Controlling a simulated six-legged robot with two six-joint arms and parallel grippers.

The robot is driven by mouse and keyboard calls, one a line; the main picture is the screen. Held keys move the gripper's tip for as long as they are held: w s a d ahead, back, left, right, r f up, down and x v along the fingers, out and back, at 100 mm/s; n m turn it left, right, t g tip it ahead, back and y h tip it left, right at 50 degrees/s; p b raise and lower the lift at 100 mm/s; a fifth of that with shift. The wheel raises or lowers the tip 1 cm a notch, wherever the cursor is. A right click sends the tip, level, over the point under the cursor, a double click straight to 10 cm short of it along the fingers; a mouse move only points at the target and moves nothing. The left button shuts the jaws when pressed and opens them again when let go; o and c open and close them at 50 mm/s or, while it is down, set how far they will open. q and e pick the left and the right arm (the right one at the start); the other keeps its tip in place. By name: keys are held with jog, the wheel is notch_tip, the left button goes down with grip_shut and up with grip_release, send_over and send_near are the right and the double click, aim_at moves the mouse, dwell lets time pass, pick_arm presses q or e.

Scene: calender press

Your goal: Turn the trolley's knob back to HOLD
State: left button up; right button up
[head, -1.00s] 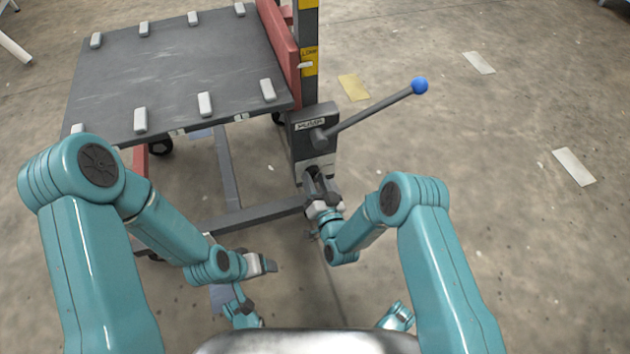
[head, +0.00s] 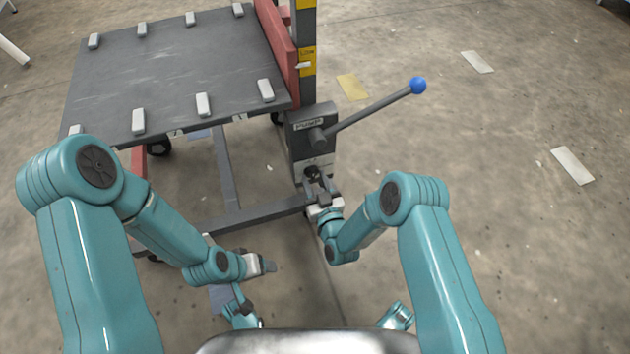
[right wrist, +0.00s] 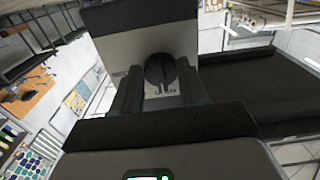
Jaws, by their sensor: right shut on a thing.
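The trolley's knob (head: 313,173) is a small dark round knob on the lower front of the grey pump box (head: 303,148). In the right wrist view the knob (right wrist: 160,68) sits between the two dark fingers on a pale plate. Small marks below it are too small to read, so I cannot tell its setting. My right gripper (head: 317,184) is at the box front, shut on the knob; its fingers partly hide it in the head view. My left gripper (head: 268,266) hangs low, left of the right arm, apart from the trolley; its jaw state is unclear.
A lever (head: 370,108) with a blue ball (head: 418,85) sticks out right from the pump box. The trolley's dark platform (head: 175,75) with several pale blocks lies left. A red frame piece (head: 277,40) and a mast (head: 307,85) stand behind.

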jog(key=shift+w+r, duration=0.15)
jog(key=o, duration=0.9)
jog(key=shift+o, duration=0.6)
jog(key=shift+s, duration=0.25)
